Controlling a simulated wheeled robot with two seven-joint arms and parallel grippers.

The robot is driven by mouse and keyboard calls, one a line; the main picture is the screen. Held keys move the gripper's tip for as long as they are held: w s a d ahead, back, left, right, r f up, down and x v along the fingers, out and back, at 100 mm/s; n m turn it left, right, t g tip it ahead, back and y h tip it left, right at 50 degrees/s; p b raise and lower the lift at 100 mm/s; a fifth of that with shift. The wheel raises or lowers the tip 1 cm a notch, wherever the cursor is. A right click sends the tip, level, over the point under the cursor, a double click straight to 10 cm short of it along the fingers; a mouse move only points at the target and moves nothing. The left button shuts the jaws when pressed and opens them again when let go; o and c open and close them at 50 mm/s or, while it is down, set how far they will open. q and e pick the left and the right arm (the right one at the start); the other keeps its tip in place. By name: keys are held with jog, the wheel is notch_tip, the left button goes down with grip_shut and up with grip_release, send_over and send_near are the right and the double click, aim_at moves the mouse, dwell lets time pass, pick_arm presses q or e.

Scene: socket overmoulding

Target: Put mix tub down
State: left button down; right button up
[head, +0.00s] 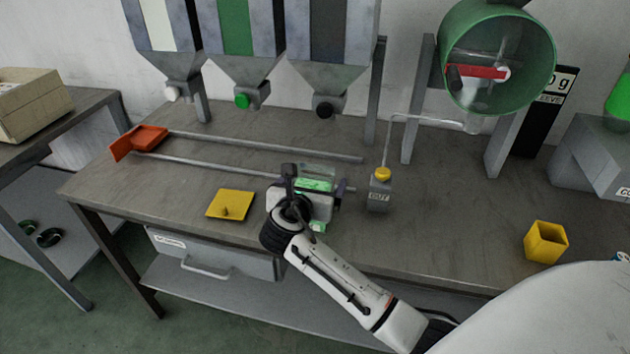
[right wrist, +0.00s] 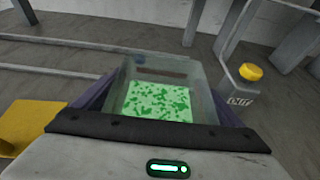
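The mix tub (head: 318,172) is a clear box with white and green granules in it. It also shows in the right wrist view (right wrist: 160,90), upright, between the dark fingers of my right gripper. My right gripper (head: 314,186) is closed on the tub's two sides, over the bench near the rail ends. Whether the tub's base touches the bench is hidden. My left gripper is not in view.
A grey OUT block (head: 380,195) with a yellow knob stands just right of the tub. A yellow plate (head: 231,205) lies to the left. Two rails (head: 265,146) run behind toward an orange chute (head: 138,141). Hoppers (head: 238,60) hang above. A yellow cup (head: 545,243) stands right.

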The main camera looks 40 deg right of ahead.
jog(key=shift+s+a+r, duration=0.15)
jog(key=shift+a+r, duration=0.05)
jog(key=v, duration=1.1)
jog(key=shift+a+p, duration=0.2)
jog(key=shift+p, duration=0.1)
